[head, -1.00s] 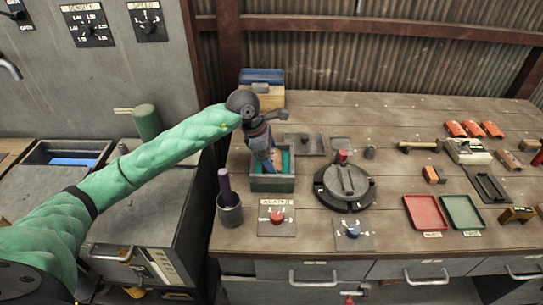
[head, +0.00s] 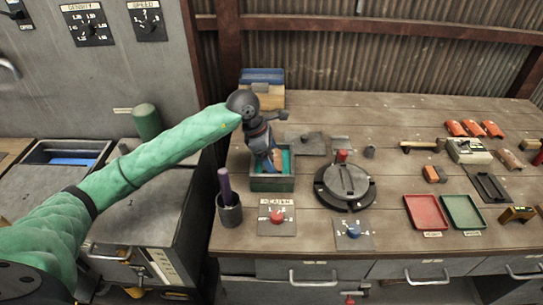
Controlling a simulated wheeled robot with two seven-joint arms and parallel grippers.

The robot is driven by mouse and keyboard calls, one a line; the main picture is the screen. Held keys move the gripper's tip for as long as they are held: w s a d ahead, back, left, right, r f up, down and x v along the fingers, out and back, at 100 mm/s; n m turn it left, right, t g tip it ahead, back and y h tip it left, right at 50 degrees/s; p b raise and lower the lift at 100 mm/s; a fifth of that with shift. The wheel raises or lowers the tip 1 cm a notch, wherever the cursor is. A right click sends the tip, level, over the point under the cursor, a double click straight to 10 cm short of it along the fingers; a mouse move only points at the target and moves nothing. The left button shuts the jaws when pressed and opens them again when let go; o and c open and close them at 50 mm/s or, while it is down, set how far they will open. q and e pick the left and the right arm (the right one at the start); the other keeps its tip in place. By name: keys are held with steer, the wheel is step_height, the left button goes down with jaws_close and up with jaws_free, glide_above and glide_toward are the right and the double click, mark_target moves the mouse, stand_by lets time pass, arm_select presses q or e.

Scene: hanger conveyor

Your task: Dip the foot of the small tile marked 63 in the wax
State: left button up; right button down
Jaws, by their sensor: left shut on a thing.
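My left gripper (head: 266,158) is over the green-walled box (head: 272,184) at the back left of the bench, pointing down. The box holds teal liquid or lining that looks like the wax (head: 286,162). The gripper is shut on a small orange-brown piece (head: 276,160), which sits low, at or inside the box opening. Its marking is not readable, and whether its foot touches the wax cannot be told. My right gripper is not in view.
A round dark turntable device (head: 345,186) stands right of the box. A grey cup with a purple stick (head: 229,212) and a red-knob panel (head: 277,217) are in front. Red (head: 426,211) and green trays (head: 462,211) lie to the right. Several orange tiles (head: 474,128) lie at the back right.

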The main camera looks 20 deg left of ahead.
mark_target(278, 159)
arm_select(q)
steer(key=shift+r+p, duration=0.4)
steer(key=shift+r, duration=1.3)
stand_by(1.0)
steer(key=shift+r+p, duration=0.35)
steer(key=shift+r, duration=1.95)
